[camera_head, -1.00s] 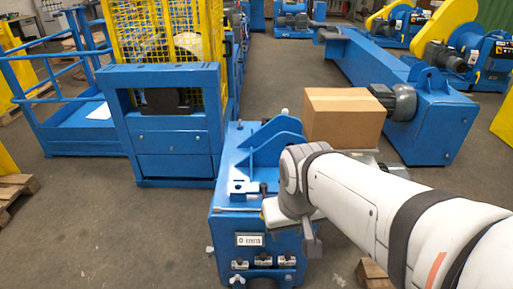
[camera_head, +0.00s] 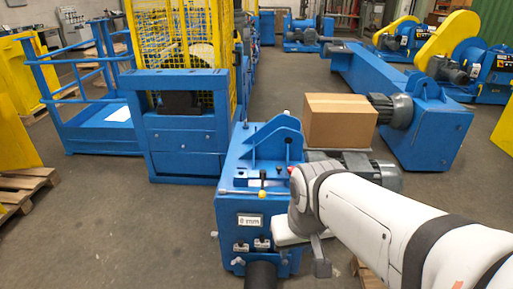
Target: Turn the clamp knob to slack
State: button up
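The blue chain drive unit (camera_head: 232,209) stands in front of me with a white display plate (camera_head: 250,221) on its front; its number is too small to read surely. Small silver handles or knobs (camera_head: 238,262) sit low on the front. I cannot tell which part is the clamp knob, or its setting. My gripper is at the end of my white arm, by the unit's right front edge. Its fingertips are hidden or too unclear to make out, so I cannot tell its opening or any contact.
A cardboard box (camera_head: 340,122) and a grey motor (camera_head: 365,172) are behind the wrist on the right. A blue frame with a yellow cage (camera_head: 183,125) stands close at left. A wooden pallet (camera_head: 25,188) lies far left. Open floor lies left of the unit.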

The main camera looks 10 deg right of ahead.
aim_at(290, 168)
jog(key=z, duration=0.15)
jog(key=i, duration=0.9)
jog(key=u, duration=0.05)
